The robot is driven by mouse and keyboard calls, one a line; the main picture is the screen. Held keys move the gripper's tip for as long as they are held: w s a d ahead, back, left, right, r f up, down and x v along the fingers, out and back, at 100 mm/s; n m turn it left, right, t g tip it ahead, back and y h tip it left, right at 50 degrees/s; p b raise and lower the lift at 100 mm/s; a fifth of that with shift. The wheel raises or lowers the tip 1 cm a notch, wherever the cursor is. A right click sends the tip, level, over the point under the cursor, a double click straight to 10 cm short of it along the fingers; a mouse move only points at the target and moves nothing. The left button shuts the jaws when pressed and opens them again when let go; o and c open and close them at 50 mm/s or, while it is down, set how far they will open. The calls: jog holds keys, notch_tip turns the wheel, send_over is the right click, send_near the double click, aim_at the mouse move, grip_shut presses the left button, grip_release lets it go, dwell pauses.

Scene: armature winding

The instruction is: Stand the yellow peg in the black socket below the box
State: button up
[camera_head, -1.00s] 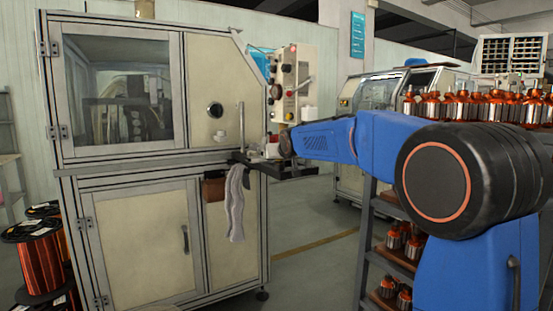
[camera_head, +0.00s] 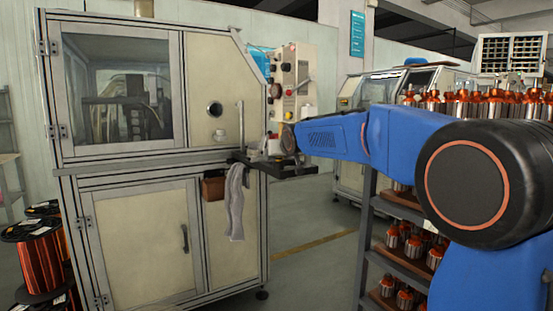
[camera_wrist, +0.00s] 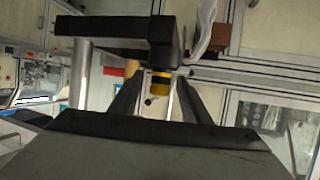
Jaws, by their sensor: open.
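The yellow peg (camera_wrist: 160,82), with dark bands, shows in the wrist view beside the end of a black bracket (camera_wrist: 115,45). My gripper (camera_wrist: 155,105) is open, with its two dark fingers on either side of the peg's line of sight. I cannot tell whether either finger touches the peg. In the head view the wrist end of my arm is beside the black shelf (camera_head: 290,174) on the machine, and my fingers are hidden. A control box (camera_head: 292,80) is mounted above that shelf. I cannot make out the black socket clearly.
A pale cloth (camera_head: 235,205) and a small brown box (camera_head: 213,188) hang at the machine front (camera_head: 145,240). A silver post (camera_wrist: 80,75) stands close to the bracket in the wrist view. A rack of copper armatures (camera_head: 400,240) stands at right; copper spools (camera_head: 38,255) stand at left.

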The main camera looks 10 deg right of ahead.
jog(key=a+v, duration=0.1)
jog(key=v, duration=1.3)
jog(key=s+d+f+g, duration=0.2)
jog(key=s+f+g, duration=0.1)
jog(key=s+f, duration=0.8)
jog(key=s+d+f+g, duration=0.2)
jog(key=s+f, duration=1)
jog(key=s, duration=0.6)
jog(key=s+d+f+g, duration=0.3)
jog(key=s+f, duration=0.8)
jog(key=s, duration=0.4)
jog(key=shift+f+m+g+h, duration=0.3)
jog(key=shift+f+g+h, duration=0.1)
jog(key=shift+s, duration=0.1)
